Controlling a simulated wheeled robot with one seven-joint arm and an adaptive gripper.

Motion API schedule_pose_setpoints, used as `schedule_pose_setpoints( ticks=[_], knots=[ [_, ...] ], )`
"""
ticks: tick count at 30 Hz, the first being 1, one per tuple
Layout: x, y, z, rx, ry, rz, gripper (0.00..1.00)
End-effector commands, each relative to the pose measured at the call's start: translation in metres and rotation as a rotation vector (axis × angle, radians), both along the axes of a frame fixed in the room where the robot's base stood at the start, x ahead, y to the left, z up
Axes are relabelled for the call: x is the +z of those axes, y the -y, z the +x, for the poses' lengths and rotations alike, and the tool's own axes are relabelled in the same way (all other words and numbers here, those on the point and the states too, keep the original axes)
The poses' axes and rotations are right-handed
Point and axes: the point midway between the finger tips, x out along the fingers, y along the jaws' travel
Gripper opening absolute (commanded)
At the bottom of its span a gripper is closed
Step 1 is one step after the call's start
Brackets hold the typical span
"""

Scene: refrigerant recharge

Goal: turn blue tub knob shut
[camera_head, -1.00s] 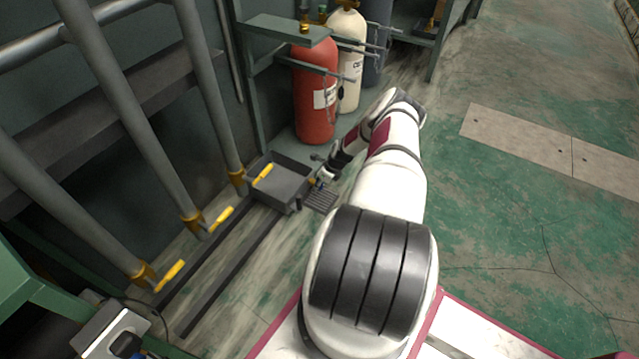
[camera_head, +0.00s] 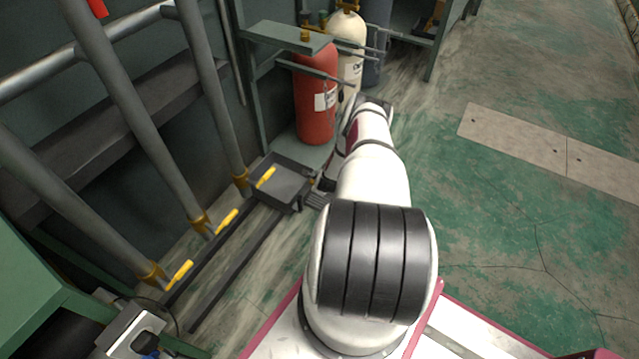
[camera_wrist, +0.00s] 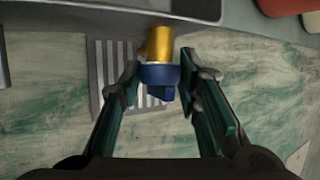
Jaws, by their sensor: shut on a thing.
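The blue knob (camera_wrist: 160,74) sits on the end of a brass valve stub (camera_wrist: 160,45) at the side of the dark grey tub, in the wrist view. My gripper (camera_wrist: 160,78) has one finger on each side of the knob and is shut on it. The knob's blue grip tab points toward my palm. The tub (camera_head: 283,187) stands on the floor left of my arm in the head view; its edge also shows at the top of the wrist view (camera_wrist: 90,12). In the head view my arm hides the knob and most of the gripper.
A slotted floor grate (camera_wrist: 100,75) lies below the knob. Red (camera_head: 315,100) and cream (camera_head: 347,50) cylinders stand in a rack behind the tub. Pipes with yellow-handled valves (camera_head: 227,222) run along the left.

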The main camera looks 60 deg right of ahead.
Motion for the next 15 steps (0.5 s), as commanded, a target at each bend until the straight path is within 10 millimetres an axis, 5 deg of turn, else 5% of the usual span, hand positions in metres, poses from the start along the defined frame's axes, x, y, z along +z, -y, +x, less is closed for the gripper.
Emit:
schedule_pose_setpoints(
  ticks=[15],
  knots=[
    [-0.0004, 0.0002, -0.0001, -0.001, 0.006, -0.061, 0.03]
  ],
)
